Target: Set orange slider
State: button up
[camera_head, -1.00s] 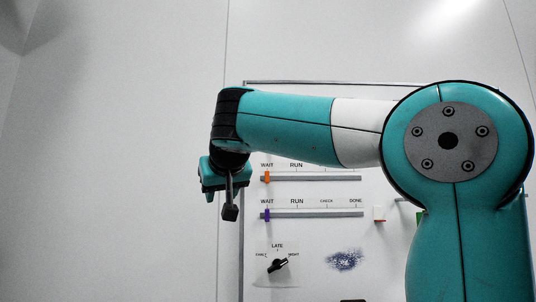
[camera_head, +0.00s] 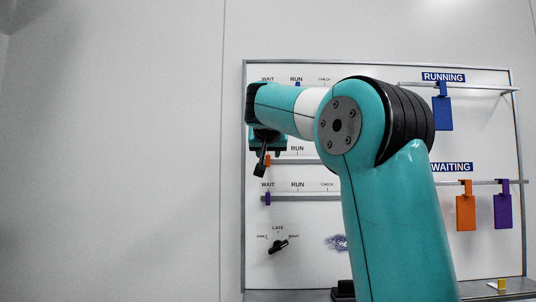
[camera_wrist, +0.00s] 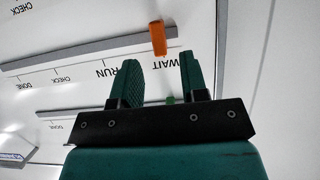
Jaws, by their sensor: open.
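The orange slider (camera_head: 268,160) sits at the WAIT end of its grey rail (camera_head: 300,162) on the whiteboard, partly behind my gripper in the head view. In the upside-down wrist view the orange slider (camera_wrist: 158,38) stands upright on the rail (camera_wrist: 90,45) near the WAIT label. My gripper (camera_wrist: 160,62) is open and empty. Its two green fingertips lie on either side of the slider's line, with the slider just beyond them. My gripper also shows in the head view (camera_head: 261,165), at the board's left part. Whether a finger touches the slider cannot be told.
A blue slider (camera_head: 298,83) sits at RUN above, and a purple slider (camera_head: 267,198) at WAIT below. A black dial (camera_head: 278,246) is lower. Blue (camera_head: 442,112), orange (camera_head: 466,212) and purple (camera_head: 503,210) tags hang at right. My arm hides the board's middle.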

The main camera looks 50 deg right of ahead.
aim_at(268, 156)
jog(key=shift+p+x, duration=0.55)
jog(key=shift+x, duration=1.65)
jog(key=shift+c, duration=0.4)
grip_shut()
